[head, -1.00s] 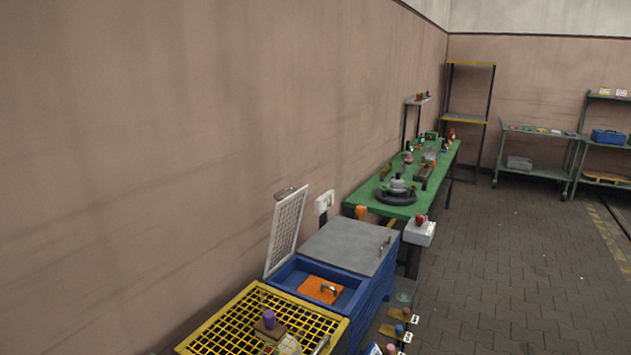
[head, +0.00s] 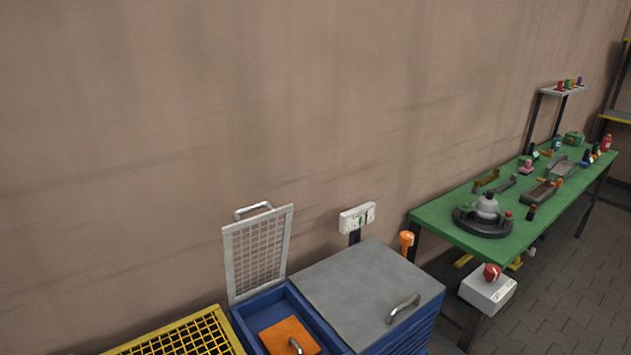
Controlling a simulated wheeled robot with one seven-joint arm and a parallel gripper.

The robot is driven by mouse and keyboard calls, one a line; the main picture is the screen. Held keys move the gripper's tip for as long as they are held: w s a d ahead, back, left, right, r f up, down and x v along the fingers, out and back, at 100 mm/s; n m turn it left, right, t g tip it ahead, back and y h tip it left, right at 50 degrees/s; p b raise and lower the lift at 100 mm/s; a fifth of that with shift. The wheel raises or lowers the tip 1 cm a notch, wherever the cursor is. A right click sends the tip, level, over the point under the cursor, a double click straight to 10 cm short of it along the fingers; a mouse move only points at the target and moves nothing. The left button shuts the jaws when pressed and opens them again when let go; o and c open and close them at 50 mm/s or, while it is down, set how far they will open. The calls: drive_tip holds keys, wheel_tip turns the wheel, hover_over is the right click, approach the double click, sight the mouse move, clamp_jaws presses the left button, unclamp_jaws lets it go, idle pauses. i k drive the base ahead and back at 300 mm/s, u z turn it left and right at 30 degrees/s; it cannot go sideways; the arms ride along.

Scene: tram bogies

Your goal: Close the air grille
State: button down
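The air grille (head: 258,256) is a light grey mesh panel with a handle (head: 254,211) on its top edge. It stands raised, nearly upright, at the back of an open blue compartment (head: 240,321). An orange block or cloth (head: 287,337) with a metal handle lies inside that compartment. My gripper is not in view.
A grey lid (head: 363,285) with a handle covers the blue cabinet part to the right. A yellow grid (head: 190,338) is at the lower left. A white box with a red knob (head: 489,291) and a green workbench (head: 450,222) with several parts stand right. The wall is behind.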

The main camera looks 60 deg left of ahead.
sight(287, 210)
drive_tip(key=i, duration=0.45)
drive_tip(key=u, duration=3.3)
